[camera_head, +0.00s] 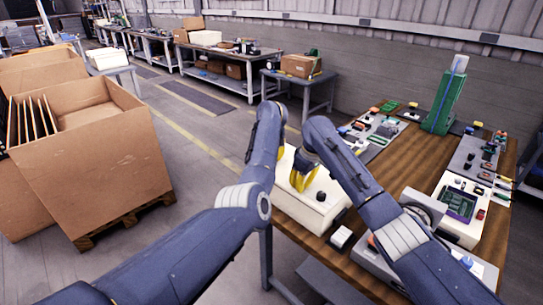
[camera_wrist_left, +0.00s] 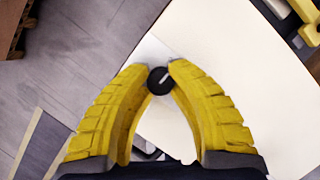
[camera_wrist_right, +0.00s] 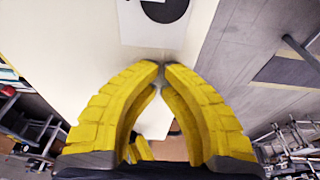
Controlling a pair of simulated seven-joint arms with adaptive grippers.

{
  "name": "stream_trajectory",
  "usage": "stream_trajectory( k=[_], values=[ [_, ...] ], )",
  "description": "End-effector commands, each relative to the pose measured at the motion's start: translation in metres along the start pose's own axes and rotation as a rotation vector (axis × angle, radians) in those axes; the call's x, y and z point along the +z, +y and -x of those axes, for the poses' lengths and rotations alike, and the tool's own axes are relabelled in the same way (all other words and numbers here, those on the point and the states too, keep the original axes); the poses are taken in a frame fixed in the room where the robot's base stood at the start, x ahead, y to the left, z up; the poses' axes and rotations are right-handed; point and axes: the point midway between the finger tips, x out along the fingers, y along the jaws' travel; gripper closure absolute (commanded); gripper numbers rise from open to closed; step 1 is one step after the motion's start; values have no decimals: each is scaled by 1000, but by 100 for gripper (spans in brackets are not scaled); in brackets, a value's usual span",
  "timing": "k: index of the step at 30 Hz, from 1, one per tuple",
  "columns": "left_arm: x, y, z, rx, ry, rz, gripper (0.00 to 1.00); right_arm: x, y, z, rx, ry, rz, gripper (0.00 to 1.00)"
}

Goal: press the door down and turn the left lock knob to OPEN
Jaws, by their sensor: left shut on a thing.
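The white box (camera_head: 300,205) stands on the wooden table, and its pale top is the door surface in the left wrist view (camera_wrist_left: 225,110). The left knob, small and black with a white pointer line (camera_wrist_left: 158,84), is between the fingertips of my left gripper (camera_wrist_left: 165,72), which is shut on it. In the head view my left arm hides that gripper and knob. My right gripper (camera_head: 303,175) is shut and empty, pointing down at the box; its fingertips meet in the right wrist view (camera_wrist_right: 162,68). Whether they touch the surface is unclear. Another black knob (camera_head: 320,196) stands near it. No lettering is readable.
The wooden table (camera_head: 405,160) carries a green stand (camera_head: 444,98), a circuit-board fixture (camera_head: 460,205) and several small parts. Large cardboard boxes (camera_head: 100,150) stand on the floor at left. A grey side table (camera_head: 300,85) stands behind.

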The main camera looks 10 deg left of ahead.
Motion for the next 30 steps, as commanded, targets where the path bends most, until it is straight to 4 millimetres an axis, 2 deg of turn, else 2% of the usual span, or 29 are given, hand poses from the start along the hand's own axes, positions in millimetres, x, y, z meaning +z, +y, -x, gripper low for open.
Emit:
stream_trajectory(
  k=[10, 11, 18, 26, 30],
  values=[
    [1, 1, 1, 9, -4, 19, 100, 1, 0, -2, -2, -3, -1, 100],
    [1, 1, 1, 9, -4, 19, 80, 1, 0, -2, -2, -3, -1, 100],
    [1, 0, 0, 8, -2, 19, 52, 1, 0, -2, -1, -3, -1, 100],
    [0, 0, 1, 8, -2, 19, 51, 1, 0, -2, -1, -3, -1, 100],
    [1, 0, 7, 8, -3, 19, 51, 1, 0, -2, -1, -3, -1, 100]
  ],
)
